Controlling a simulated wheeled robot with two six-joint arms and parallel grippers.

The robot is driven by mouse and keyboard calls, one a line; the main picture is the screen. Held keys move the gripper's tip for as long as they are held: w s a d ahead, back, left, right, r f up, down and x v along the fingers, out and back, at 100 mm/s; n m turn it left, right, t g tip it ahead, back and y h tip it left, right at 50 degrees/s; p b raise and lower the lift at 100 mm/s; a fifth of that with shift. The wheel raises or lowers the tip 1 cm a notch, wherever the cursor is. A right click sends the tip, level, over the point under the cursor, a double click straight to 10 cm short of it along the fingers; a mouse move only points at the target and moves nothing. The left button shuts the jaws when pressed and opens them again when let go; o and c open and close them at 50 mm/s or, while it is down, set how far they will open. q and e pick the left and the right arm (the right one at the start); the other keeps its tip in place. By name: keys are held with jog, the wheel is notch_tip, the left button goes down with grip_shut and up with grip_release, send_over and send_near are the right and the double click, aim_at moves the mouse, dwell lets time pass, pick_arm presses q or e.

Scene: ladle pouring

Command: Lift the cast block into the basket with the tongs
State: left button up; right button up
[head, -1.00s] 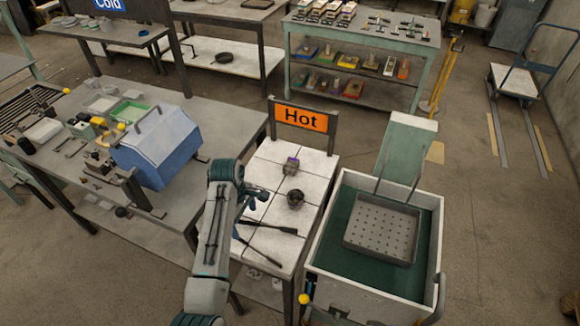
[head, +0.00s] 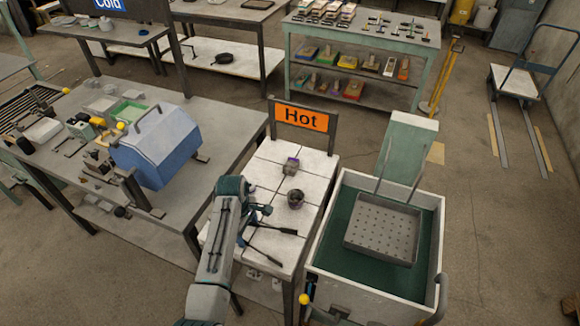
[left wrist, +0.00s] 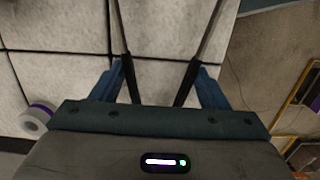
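The tongs (head: 269,258) lie on the white-tiled Hot table (head: 316,172), their two dark handles spread apart. My left gripper (head: 264,210) is low over the tongs. In the left wrist view its blue fingers (left wrist: 161,82) are apart, with the two dark tongs handles (left wrist: 186,84) between them; I cannot tell whether they touch. A small grey block with a purple top (head: 290,166) and a dark round piece (head: 295,199) stand farther back; I cannot tell which is the cast block. The perforated metal basket (head: 383,230) sits in the green-lined tank (head: 335,250). My right gripper is out of view.
An orange Hot sign (head: 302,119) stands at the table's back edge. A workbench with a blue lidded box (head: 156,148) is at the left. The tank's wall and the basket's upright bars rise at the right. A tool shelf (head: 362,50) stands behind.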

pick_arm(q)
jog(key=shift+c, duration=1)
jog(key=shift+r, duration=0.25)
notch_tip(320, 180, up, 12)
jog(key=shift+f+p, duration=0.25)
jog(key=shift+p, duration=0.15)
